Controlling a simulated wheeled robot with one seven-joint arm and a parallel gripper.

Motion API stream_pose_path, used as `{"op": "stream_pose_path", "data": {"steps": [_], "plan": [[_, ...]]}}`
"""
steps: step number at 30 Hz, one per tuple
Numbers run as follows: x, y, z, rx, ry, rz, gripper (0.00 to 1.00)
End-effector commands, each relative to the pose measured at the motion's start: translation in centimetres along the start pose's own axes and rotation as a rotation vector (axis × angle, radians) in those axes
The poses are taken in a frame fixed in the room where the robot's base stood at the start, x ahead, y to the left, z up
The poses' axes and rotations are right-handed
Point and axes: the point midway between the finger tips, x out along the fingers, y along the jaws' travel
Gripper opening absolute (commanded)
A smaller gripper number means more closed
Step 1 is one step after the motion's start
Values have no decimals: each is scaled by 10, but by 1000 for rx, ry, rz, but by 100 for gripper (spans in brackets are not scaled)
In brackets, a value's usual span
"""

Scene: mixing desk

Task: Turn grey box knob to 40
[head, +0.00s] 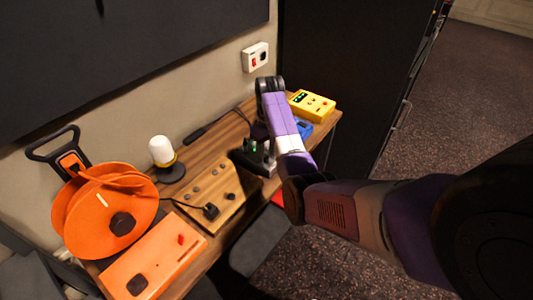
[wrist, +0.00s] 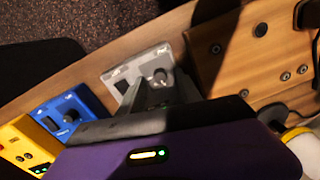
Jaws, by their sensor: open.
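The grey box (wrist: 124,77) sits on the wooden desk between the blue box and the wooden panel in the wrist view. Its dark round knob (wrist: 160,76) is at its right end; the setting is too small to read. My gripper (wrist: 160,92) is open, with its dark fingers reaching over the near part of the grey box close to the knob. I cannot tell whether they touch it.
A blue box (wrist: 64,114) and a yellow box (wrist: 22,146) stand to the left in the wrist view. A wooden panel with knobs (head: 208,190) is left of my gripper in the head view. A white lamp (head: 162,152), orange reel (head: 90,222) and orange box (head: 162,252) stand farther left.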

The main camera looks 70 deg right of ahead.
Motion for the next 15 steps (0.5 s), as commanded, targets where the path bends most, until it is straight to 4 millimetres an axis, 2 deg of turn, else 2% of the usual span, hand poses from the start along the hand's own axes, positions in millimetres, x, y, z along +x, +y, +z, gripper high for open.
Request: {"op": "stream_pose_path", "data": {"steps": [6,13,15], "plan": [[11,0,0,0,0,0,41],[11,0,0,0,0,0,41],[11,0,0,0,0,0,27]]}}
